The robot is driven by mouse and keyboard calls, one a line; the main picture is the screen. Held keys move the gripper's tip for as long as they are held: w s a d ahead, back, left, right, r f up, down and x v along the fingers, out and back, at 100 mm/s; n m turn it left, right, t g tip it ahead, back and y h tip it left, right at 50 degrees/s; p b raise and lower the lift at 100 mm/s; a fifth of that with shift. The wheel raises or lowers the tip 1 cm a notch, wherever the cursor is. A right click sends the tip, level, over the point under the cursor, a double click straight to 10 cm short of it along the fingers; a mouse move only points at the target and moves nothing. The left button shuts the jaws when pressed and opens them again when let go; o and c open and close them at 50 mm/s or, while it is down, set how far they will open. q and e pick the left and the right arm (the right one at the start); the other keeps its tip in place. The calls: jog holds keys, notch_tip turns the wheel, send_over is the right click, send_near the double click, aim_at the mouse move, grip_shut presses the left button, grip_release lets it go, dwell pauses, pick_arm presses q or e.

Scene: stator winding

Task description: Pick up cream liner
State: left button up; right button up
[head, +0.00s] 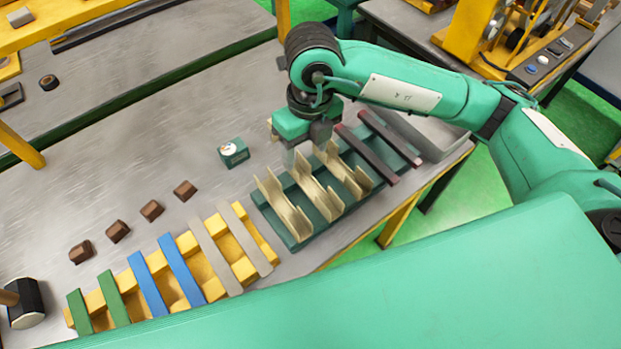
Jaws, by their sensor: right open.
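Several cream liners (283,205) stand as thin, upright, folded channels in a dark green rack (292,241) right of the middle of the table. Others sit beside it in the same rack, toward the upper right (345,170). My right gripper (303,156) points down over the far end of the rack, close above the liners' far ends. It is open, and I see nothing held in it. Its fingertips are small and partly blend with the liners, so I cannot tell whether they touch one. My left gripper is out of view.
Two dark red strips (366,154) lie across the rack's right end. A yellow rack (242,232) holds green, blue and beige strips to the left. Brown blocks (152,210), a small green box (234,152) and a black-headed mallet (27,304) lie on the metal table. The table's middle is clear.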

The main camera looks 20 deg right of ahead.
jog(key=d, duration=0.1)
jog(key=p, duration=0.2)
send_over(312, 189)
jog(key=shift+h, duration=0.4)
notch_tip(312, 189, down, 8)
jog(key=shift+w+f, duration=0.1)
jog(key=shift+w, duration=0.05)
notch_tip(312, 189, down, 5)
jog(key=shift+r+p, duration=0.15)
jog(key=shift+p, duration=0.95)
jog(key=shift+f, duration=0.3)
jog(key=c, duration=0.8)
